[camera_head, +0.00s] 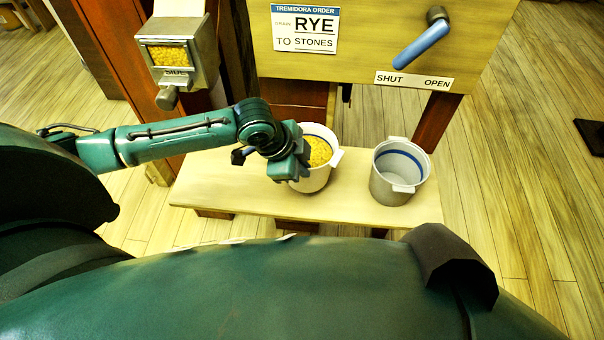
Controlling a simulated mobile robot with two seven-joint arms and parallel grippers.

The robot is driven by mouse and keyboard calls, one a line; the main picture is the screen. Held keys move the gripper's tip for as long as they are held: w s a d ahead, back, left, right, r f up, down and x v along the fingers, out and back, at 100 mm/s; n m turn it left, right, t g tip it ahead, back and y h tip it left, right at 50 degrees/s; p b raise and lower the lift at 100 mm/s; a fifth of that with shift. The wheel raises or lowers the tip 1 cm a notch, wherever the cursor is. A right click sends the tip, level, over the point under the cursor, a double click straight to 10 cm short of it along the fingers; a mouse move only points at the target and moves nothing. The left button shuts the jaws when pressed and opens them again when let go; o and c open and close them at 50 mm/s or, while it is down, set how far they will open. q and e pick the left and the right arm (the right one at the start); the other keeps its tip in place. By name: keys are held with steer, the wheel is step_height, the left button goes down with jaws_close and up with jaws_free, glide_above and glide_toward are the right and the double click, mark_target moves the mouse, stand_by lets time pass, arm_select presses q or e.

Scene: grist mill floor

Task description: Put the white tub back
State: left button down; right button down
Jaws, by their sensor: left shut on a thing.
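A white tub (319,178) with a blue band stands on the pale bench (235,196) and holds yellow grain (319,150). My left gripper (291,167) is shut on its left side, at the rim or a handle; the fingers hide the exact grip. The tub looks upright and at or very near the bench top. A second tub (385,187), greyer, with a blue band inside and tab handles, stands apart to its right. It looks empty. My right gripper is out of view.
Above the bench is a wooden hopper front (380,50) with a rye sign (305,28) and a blue-handled lever (421,47) over a SHUT/OPEN label (414,80). A metal side box (177,55) with grain hangs upper left.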

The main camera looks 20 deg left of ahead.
arm_select(q)
step_height(320, 180, down, 3)
steer(key=shift+r, duration=0.15)
steer(key=c, duration=2)
jaws_free()
steer(key=shift+f, duration=0.25)
steer(key=shift+c, duration=0.2)
steer(key=o, duration=0.4)
steer(key=shift+o, duration=0.2)
steer(key=shift+r, duration=0.1)
